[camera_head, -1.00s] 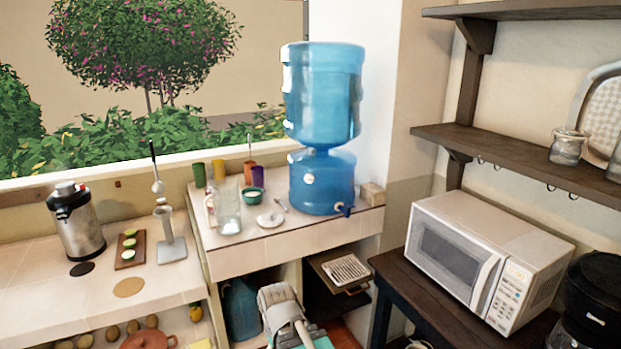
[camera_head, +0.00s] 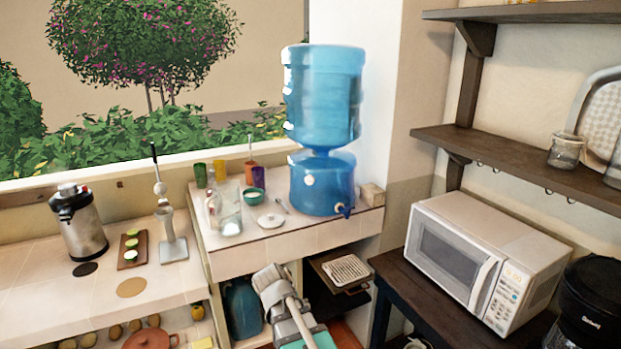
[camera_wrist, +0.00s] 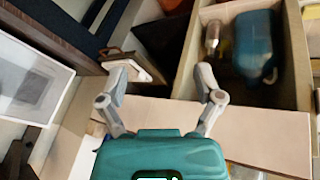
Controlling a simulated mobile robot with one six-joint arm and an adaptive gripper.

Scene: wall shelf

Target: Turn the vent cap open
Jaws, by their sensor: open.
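A small white round cap (camera_head: 308,180) shows on the front of the blue water dispenser (camera_head: 335,190), under its big blue bottle (camera_head: 322,95). It may be the vent cap; its turn cannot be read at this size. The dispenser stands on the tiled counter, with a dark blue tap (camera_head: 345,210) low on its right. My gripper (camera_wrist: 160,68) is open and empty, its two grey fingers spread wide in the wrist view. In the head view my arm's end is at the bottom centre, below the counter front, apart from the dispenser. The dispenser is not recognisable in the wrist view.
A pitcher (camera_head: 229,212), a green bowl (camera_head: 252,195) and cups stand left of the dispenser. A small box (camera_head: 372,194) is at its right. A blue jug (camera_head: 243,308) sits in the cubby below. A microwave (camera_head: 487,258) and wall shelf (camera_head: 500,150) are at right.

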